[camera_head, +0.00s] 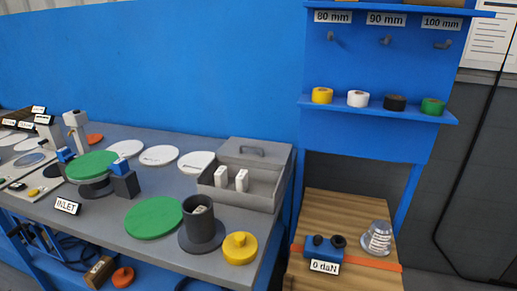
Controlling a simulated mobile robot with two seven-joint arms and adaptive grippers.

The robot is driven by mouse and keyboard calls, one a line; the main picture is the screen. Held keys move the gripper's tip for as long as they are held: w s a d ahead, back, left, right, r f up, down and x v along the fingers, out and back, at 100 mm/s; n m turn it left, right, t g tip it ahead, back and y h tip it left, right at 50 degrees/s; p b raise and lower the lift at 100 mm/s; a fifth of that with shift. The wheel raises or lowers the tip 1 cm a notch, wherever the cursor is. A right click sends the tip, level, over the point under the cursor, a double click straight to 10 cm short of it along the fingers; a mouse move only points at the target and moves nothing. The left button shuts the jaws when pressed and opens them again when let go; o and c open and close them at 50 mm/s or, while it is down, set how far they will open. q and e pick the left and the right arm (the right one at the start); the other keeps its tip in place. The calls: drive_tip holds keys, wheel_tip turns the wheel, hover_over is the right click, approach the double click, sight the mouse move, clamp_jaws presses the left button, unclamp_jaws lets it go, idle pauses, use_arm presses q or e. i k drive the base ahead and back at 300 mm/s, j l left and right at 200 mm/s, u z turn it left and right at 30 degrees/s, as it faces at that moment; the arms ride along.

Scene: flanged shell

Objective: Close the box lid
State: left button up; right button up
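A grey box (261,198) stands on the grey bench near its right end. Its front part is open, and two white blocks (222,177) (241,181) stand in it. Neither of my grippers is in view.
The grey bench (171,247) bears a dark flanged cylinder (199,228), a yellow knobbed disc (240,248) and green discs (154,217) in front of the box. A blue wall (180,60) stands behind. A wooden table (325,212) is to the right.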

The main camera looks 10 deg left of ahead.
sight(270, 155)
drive_tip(key=j+z, duration=0.15)
drive_tip(key=z, duration=0.2)
drive_tip(key=i+j+z, duration=0.15)
drive_tip(key=z, duration=0.25)
drive_tip(key=j+z, duration=0.2)
drive_tip(key=z, duration=0.15)
